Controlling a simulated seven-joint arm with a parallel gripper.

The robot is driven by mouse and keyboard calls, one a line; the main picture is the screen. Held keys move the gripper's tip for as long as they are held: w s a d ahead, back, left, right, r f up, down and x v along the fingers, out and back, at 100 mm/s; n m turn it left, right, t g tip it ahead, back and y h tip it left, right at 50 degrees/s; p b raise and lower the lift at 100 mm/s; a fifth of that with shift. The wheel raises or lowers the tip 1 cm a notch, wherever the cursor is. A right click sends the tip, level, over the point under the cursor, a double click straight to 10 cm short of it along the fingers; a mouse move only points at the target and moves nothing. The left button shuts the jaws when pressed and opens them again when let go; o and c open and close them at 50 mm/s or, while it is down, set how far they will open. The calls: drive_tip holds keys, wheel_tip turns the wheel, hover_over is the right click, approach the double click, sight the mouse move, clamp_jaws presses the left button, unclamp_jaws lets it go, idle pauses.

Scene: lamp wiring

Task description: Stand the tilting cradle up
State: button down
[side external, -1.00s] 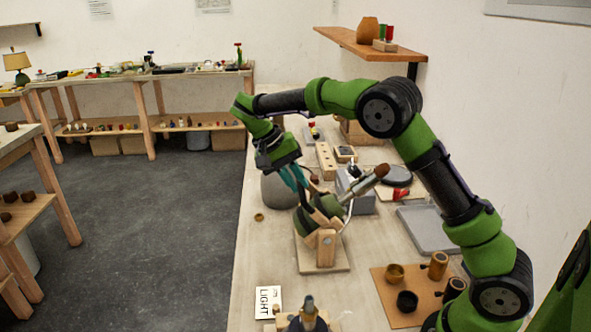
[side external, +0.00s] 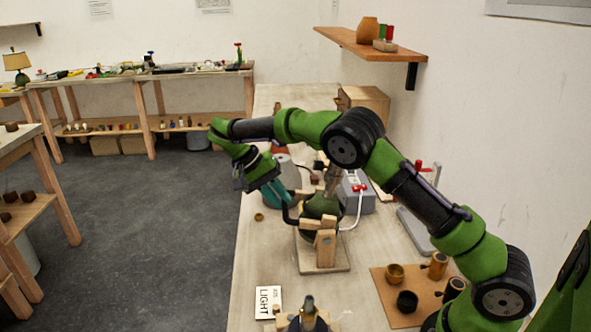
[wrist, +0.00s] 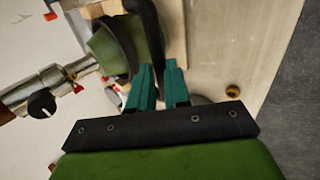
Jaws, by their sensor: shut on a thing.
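The tilting cradle (side external: 325,245) stands on a pale wooden base board at the middle of the bench. It carries a dark green lamp body (side external: 320,207), whose metal neck (side external: 333,180) points nearly straight up with a slight lean right. My gripper (side external: 284,200) is at the left side of the cradle, its teal fingers shut on a dark curved handle (side external: 290,217). The wrist view shows the fingertips (wrist: 160,70) around the dark handle (wrist: 150,30), beside the green lamp body (wrist: 112,50) and metal neck (wrist: 45,87). My arm hides part of the area behind.
A white cord (side external: 357,212) runs from the lamp to a grey box (side external: 362,198) with a red switch. A brown board (side external: 385,300) with small cups is at front right. A LIGHT card (side external: 268,301) lies at front left. A small brass piece (side external: 259,217) lies left of the cradle.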

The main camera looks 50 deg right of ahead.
drive_tip(key=shift+w+a+f, duration=0.2)
drive_tip(key=shift+a+f, duration=0.05)
drive_tip(key=shift+f, duration=0.45)
drive_tip(key=shift+w+a+f, duration=0.2)
drive_tip(key=shift+a+f, duration=0.1)
drive_tip(key=shift+f, duration=0.35)
drive_tip(key=shift+w+a+f, duration=0.2)
drive_tip(key=shift+a+f, duration=0.05)
drive_tip(key=shift+f, duration=0.6)
drive_tip(key=c, duration=1.1)
unclamp_jaws()
drive_tip(key=shift+s, duration=0.1)
drive_tip(key=v, duration=0.7)
drive_tip(key=shift+d+r, duration=0.2)
drive_tip(key=shift+r, duration=0.2)
